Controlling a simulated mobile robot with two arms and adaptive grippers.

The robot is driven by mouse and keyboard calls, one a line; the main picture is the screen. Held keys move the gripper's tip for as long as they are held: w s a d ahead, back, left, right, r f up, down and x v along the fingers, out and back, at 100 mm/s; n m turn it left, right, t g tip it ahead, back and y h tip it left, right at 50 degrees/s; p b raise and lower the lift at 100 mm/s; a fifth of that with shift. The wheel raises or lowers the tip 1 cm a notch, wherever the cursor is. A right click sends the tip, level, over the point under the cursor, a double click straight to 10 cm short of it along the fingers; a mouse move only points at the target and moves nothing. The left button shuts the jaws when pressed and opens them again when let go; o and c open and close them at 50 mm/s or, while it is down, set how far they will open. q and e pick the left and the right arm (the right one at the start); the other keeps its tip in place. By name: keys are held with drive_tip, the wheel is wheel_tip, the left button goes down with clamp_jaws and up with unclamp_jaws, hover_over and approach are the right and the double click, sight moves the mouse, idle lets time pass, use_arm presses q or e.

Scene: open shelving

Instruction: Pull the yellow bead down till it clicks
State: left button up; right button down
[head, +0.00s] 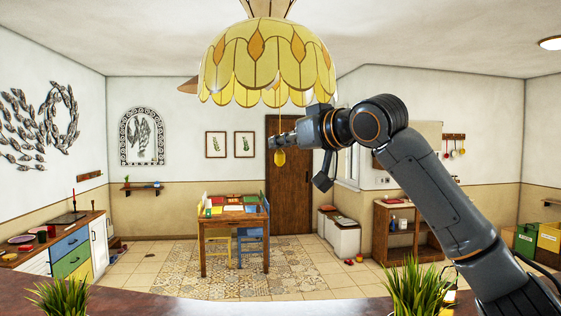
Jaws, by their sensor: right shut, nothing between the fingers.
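A yellow bead (279,158) hangs below the yellow stained-glass lamp (265,62). My right gripper (273,141) reaches in from the right, pointing left, just above the bead in the picture. Its fingers are shut with nothing held. I cannot tell whether they touch the cord or how far apart they are in depth. My left gripper is out of view.
A dark counter edge (230,306) with two grass plants (58,298) runs along the front. Beyond are a dining table (233,218), a brown door (290,190) and a wooden shelf unit (407,232). The air left of the bead is clear.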

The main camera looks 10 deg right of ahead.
drive_tip(key=shift+f+b, duration=0.4)
drive_tip(key=shift+f, duration=0.25)
drive_tip(key=shift+r, duration=0.1)
drive_tip(key=shift+r+p, duration=0.7)
drive_tip(key=shift+p, duration=0.1)
drive_tip(key=shift+r, duration=0.75)
